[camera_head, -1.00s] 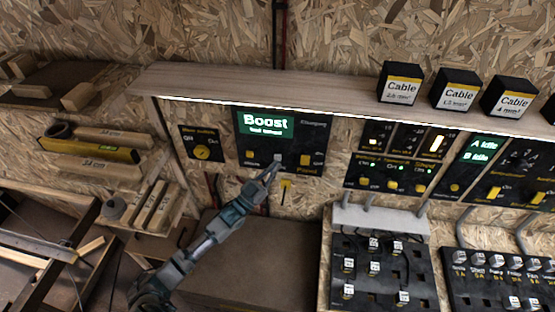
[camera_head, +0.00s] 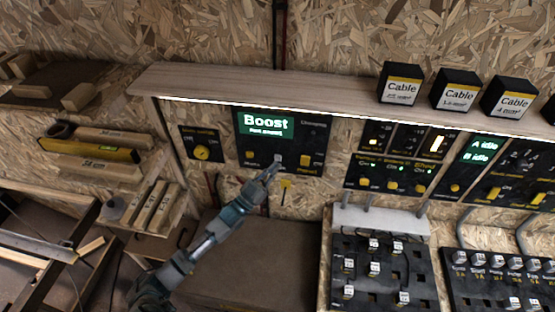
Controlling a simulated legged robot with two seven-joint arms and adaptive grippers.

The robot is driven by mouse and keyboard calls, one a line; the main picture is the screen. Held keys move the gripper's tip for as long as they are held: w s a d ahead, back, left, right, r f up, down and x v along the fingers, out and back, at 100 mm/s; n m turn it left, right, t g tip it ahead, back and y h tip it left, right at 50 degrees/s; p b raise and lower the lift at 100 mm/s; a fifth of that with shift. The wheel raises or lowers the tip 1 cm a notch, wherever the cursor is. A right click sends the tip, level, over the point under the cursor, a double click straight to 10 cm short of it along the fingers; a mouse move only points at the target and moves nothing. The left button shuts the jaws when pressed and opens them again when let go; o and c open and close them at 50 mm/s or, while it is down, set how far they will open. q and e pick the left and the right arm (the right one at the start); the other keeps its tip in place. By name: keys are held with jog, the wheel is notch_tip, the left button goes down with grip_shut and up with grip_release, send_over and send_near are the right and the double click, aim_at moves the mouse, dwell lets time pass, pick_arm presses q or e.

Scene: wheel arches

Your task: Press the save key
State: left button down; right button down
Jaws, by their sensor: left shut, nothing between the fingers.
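A black control panel (camera_head: 305,138) hangs on the chipboard wall under the shelf. Its green display (camera_head: 265,123) reads "Boost" with a smaller line below that is too blurred to read surely. Under the display sit a small yellow key (camera_head: 250,154), a grey key (camera_head: 278,158) and a larger yellow switch (camera_head: 305,160). I cannot read which one is the save key. My left gripper (camera_head: 274,166) is shut and empty, its tip at the lower edge of the grey key; I cannot tell whether it touches. My right gripper is not in view.
A wooden shelf (camera_head: 230,90) juts out above the panel, with several cable boxes (camera_head: 455,90) on its right. A rack of black modules (camera_head: 385,270) stands lower right.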

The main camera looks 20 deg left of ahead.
pick_arm(q)
jog(key=shift+w, duration=0.15)
jog(key=shift+w+a, duration=0.1)
jog(key=shift+w, duration=0.15)
jog(key=shift+w+a+r+b, duration=0.1)
jog(key=shift+w+a+b, duration=0.05)
jog(key=shift+w+b, duration=0.25)
dwell(0.7)
dwell(0.3)
jog(key=shift+s+d+p, duration=0.25)
jog(key=shift+s+p, duration=0.45)
jog(key=shift+s, duration=0.15)
